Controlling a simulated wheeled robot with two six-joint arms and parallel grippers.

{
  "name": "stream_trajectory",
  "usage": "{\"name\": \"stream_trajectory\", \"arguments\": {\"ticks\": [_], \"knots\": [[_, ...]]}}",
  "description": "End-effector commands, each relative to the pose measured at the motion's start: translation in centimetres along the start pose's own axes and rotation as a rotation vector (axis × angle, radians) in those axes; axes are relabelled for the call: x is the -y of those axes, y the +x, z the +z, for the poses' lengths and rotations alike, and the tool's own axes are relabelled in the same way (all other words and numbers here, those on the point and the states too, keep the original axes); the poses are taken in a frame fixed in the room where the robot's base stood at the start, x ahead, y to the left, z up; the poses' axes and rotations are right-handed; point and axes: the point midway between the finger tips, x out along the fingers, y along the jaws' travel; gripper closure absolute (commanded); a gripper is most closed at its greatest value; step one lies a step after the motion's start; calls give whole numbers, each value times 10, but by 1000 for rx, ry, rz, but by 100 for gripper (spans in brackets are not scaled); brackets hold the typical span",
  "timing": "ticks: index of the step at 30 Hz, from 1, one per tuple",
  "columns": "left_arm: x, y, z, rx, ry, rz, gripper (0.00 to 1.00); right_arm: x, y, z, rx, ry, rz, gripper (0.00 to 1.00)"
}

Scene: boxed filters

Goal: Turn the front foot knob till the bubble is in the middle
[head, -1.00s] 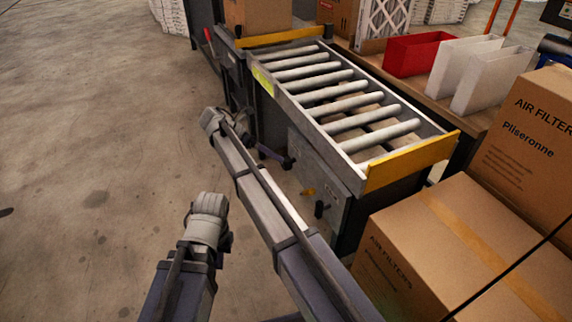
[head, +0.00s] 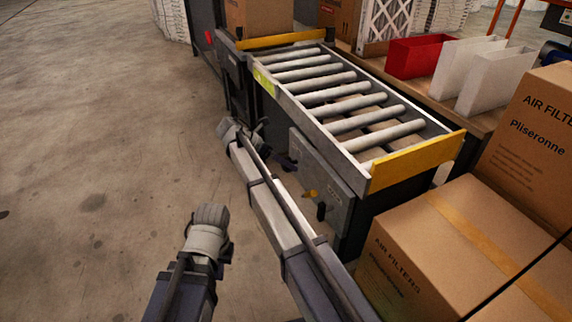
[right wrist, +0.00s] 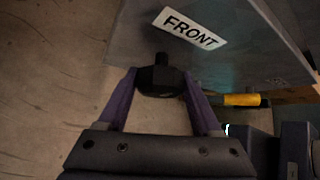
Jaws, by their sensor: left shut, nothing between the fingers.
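The front foot knob (right wrist: 160,79) is a black faceted knob under a grey plate with a FRONT label (right wrist: 190,30). In the right wrist view the purple fingers of my right gripper (right wrist: 160,84) stand on both sides of it, close against its sides. In the head view this gripper is mostly hidden behind my right arm, low beside the roller conveyor (head: 416,172). The end of my left arm, with the left gripper (head: 206,235), is over bare floor at lower left, away from the conveyor; its fingers are hard to make out. I cannot make out a bubble in either view.
Air filter cartons (head: 440,245) stand close to the conveyor's right end. A red bin (head: 416,57) and white panels (head: 495,80) are on the table behind. A yellow-and-black part (right wrist: 245,100) lies right of the knob. The floor (head: 90,170) at left is clear.

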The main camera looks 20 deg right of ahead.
Motion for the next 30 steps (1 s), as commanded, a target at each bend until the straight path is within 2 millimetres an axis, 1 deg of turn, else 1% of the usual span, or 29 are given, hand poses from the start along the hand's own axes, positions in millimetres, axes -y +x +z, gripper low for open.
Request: {"name": "stream_trajectory", "arguments": {"ticks": [1, 2, 13, 14, 22, 30], "knots": [[0, 0, 0, 0, 0, 0, 100, 0, 0, 0, 0, 0, 0, 43], [0, 0, 0, 0, 0, 0, 100, 0, 0, 0, 0, 0, 0, 46], [0, 0, 0, 0, 0, 0, 100, 0, 0, 0, 0, 0, 0, 88], [0, 0, 0, 0, 0, 0, 100, 0, 0, 0, 0, 0, 1, 89], [0, -4, 0, 0, 0, 0, 100, 2, 0, 0, 0, 34, 36, 89], [1, -14, 1, 0, 0, 0, 100, 5, 0, -1, -1, 161, 163, 89]]}}
